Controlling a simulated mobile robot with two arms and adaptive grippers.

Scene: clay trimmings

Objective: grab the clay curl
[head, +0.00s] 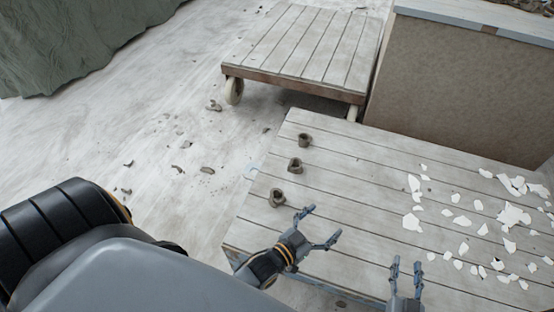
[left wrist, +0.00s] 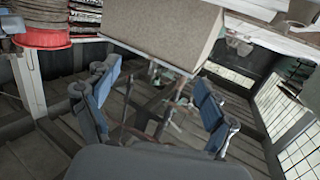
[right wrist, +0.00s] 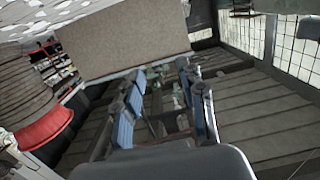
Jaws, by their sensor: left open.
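Three small grey-brown clay curls stand in a row along the left side of the slatted wooden platform (head: 350,190) in the head view: a near one (head: 277,198), a middle one (head: 295,166) and a far one (head: 305,140). My left gripper (head: 322,227) is open and empty, just right of and nearer than the near curl, not touching it. Its spread fingers also show in the left wrist view (left wrist: 152,80). My right gripper (head: 407,267) is open and empty over the platform's near edge; its fingers show apart in the right wrist view (right wrist: 158,78). Neither wrist view clearly shows a curl.
White flakes (head: 510,215) lie scattered over the platform's right side. A low wheeled slatted cart (head: 310,45) stands behind, beside a large brown box (head: 455,90). Dark scraps (head: 207,170) lie on the pale floor to the left. The platform's middle is mostly clear.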

